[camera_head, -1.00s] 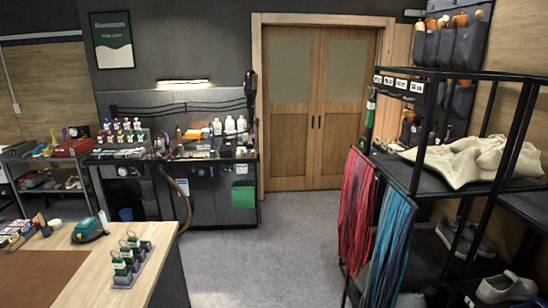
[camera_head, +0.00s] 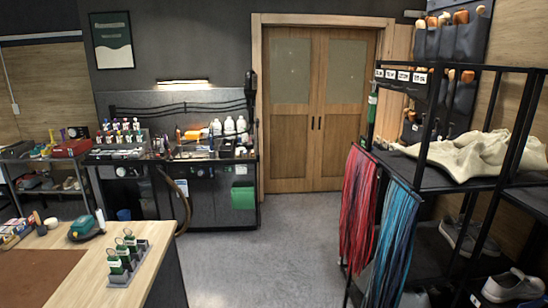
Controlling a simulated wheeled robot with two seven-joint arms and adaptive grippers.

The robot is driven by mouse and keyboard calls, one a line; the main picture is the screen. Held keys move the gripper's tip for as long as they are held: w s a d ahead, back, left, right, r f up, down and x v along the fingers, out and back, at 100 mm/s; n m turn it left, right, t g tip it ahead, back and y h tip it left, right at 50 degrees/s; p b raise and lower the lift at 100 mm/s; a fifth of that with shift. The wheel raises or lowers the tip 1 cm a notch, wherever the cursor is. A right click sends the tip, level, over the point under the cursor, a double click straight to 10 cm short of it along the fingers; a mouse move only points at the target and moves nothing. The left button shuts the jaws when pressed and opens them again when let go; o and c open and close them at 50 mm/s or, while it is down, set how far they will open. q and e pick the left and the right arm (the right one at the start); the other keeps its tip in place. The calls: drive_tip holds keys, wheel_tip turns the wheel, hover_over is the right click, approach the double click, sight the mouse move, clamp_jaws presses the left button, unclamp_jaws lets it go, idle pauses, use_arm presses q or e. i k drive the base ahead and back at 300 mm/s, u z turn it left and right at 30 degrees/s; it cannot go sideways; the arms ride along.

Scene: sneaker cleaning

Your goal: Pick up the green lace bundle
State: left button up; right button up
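I see no bundle that is plainly green. A red lace bundle (camera_head: 357,215) and a blue-teal lace bundle (camera_head: 392,240) hang side by side from the front left of the black rack at the right. A narrow green item with a pale label (camera_head: 372,104) hangs at the rack's left post, above the red laces; it is too small to tell what it is. Neither of my grippers is in view.
The black rack (camera_head: 440,180) holds a cream cloth (camera_head: 470,158) and grey shoes (camera_head: 512,286). A workbench (camera_head: 215,200) stands at the back. Grey floor (camera_head: 270,245) is clear in the middle.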

sight(114, 263)
drive_tip(key=u, duration=0.95)
